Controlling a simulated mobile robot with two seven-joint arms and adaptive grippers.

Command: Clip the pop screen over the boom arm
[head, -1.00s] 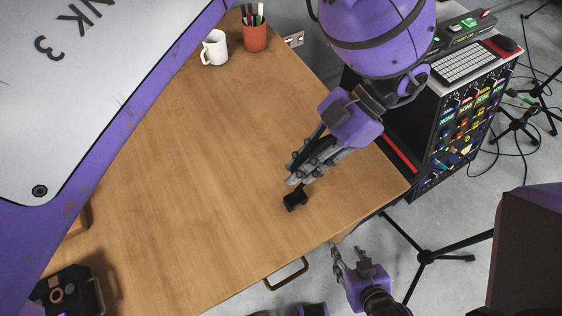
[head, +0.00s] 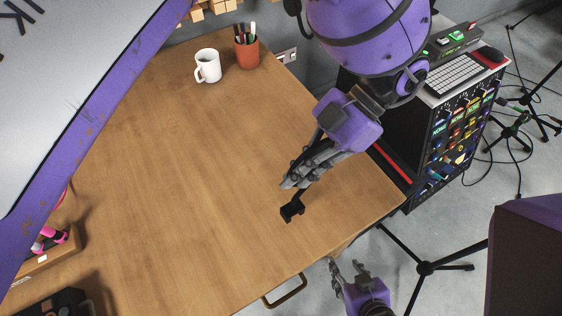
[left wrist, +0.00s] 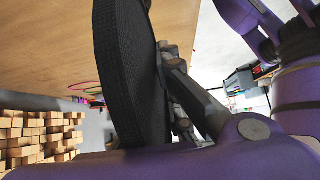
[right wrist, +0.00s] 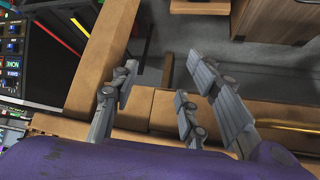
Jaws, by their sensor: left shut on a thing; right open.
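The pop screen (left wrist: 125,75) is a dark round mesh disc, seen nearly edge-on in the left wrist view. In the head view its disc is hard to make out, but a small black clip (head: 292,210) sticks out past the fingers over the table. My left gripper (head: 296,180) is shut on the pop screen, above the table's right part. My right gripper (head: 346,270) is open and empty beyond the table's front edge; its spread fingers (right wrist: 160,100) show in the right wrist view. I cannot make out the boom arm in any view.
The wooden table (head: 170,190) is mostly clear. A white mug (head: 208,66) and a pen cup (head: 246,50) stand at the back. A rack (head: 445,130) is at the right. A black tripod stand (head: 425,268) is on the floor. A large white-and-purple panel (head: 70,90) covers the upper left.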

